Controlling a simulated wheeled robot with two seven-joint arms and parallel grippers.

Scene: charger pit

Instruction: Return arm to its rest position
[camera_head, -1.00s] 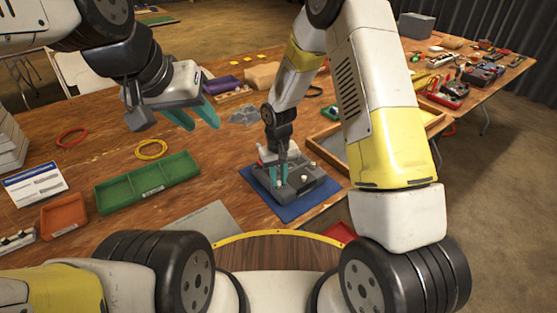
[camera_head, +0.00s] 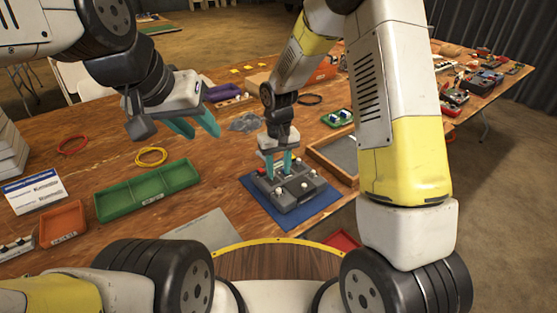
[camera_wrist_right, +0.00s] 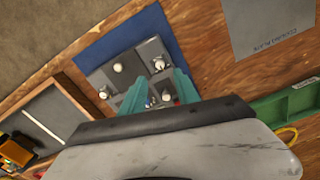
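My right gripper (camera_head: 279,166) hangs just above a grey block with white knobs (camera_head: 292,195), which sits on a blue mat (camera_head: 312,216). Its teal fingers are apart. In the right wrist view the gripper (camera_wrist_right: 158,90) shows its two fingers spread over the near edge of the grey block (camera_wrist_right: 140,68), with knobs visible between and beyond them. Nothing is seen held. My left gripper (camera_head: 203,130) is raised over the left part of the table, its teal fingers apart and empty.
A green tray (camera_head: 148,203), an orange bin (camera_head: 62,222) and a grey plate (camera_head: 207,229) lie at the front left. A wooden-framed tray (camera_head: 318,148) and a green board (camera_head: 337,117) are right of the block. Yellow (camera_head: 151,149) and red rings lie farther left.

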